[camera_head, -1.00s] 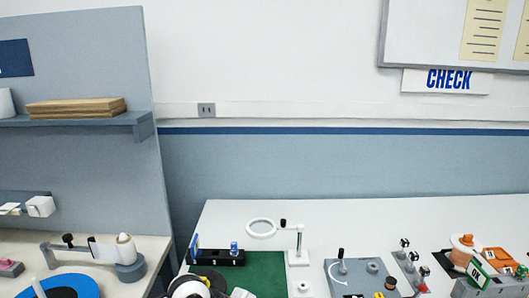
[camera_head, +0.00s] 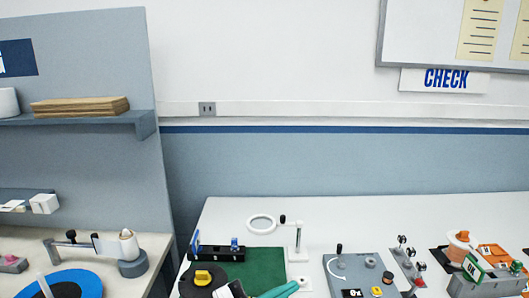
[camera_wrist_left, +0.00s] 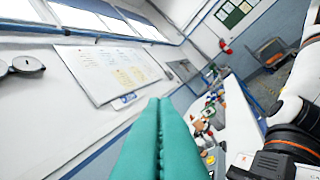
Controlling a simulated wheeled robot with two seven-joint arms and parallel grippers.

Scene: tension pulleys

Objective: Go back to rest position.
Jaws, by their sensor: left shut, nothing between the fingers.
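My left gripper (camera_head: 292,287) shows at the bottom edge of the head view as teal fingers over the front of the green mat (camera_head: 262,266). In the left wrist view its two teal fingers (camera_wrist_left: 160,102) lie together along their length, shut and empty. They point up toward the wall and the whiteboard (camera_wrist_left: 106,70). Most of the left arm is below the head view. My right gripper does not show in the head view.
A magnifier (camera_head: 262,223) on a stand, a black block (camera_head: 222,253) and a yellow knob (camera_head: 203,276) are near the mat. The table's back strip is clear.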

